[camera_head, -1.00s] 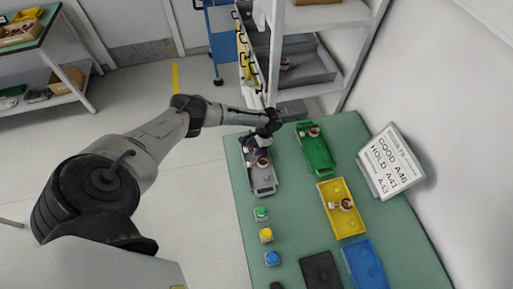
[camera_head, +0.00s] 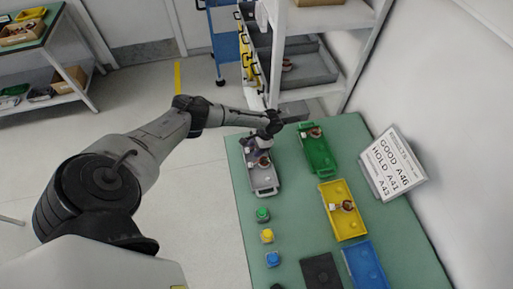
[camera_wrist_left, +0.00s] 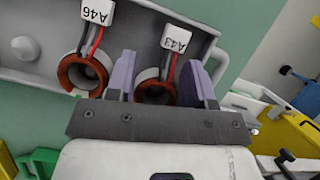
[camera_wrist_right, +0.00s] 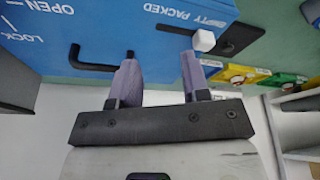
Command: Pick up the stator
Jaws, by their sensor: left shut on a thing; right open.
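The grey tray (camera_head: 264,181) lies on the green table in the head view. My left gripper (camera_head: 264,146) is low at its far end, partly hiding what is there. In the left wrist view, my left gripper (camera_wrist_left: 158,82) is shut on a copper-and-white stator (camera_wrist_left: 155,92) tagged A43, one finger on each side. A second stator (camera_wrist_left: 84,72) tagged A46 sits in the tray left of the fingers. One stator (camera_head: 264,161) shows in the tray in the head view. My right gripper (camera_wrist_right: 157,80) is open and empty in front of a blue box.
A green tray (camera_head: 317,154) and a yellow tray (camera_head: 343,222) each hold a stator. A blue tray (camera_head: 365,265), a dark plate (camera_head: 321,271) and green, yellow and blue buttons are nearer. A sign (camera_head: 393,163) reads GOOD A46, HOLD A41, A43. The blue box (camera_wrist_right: 125,35) has a black handle.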

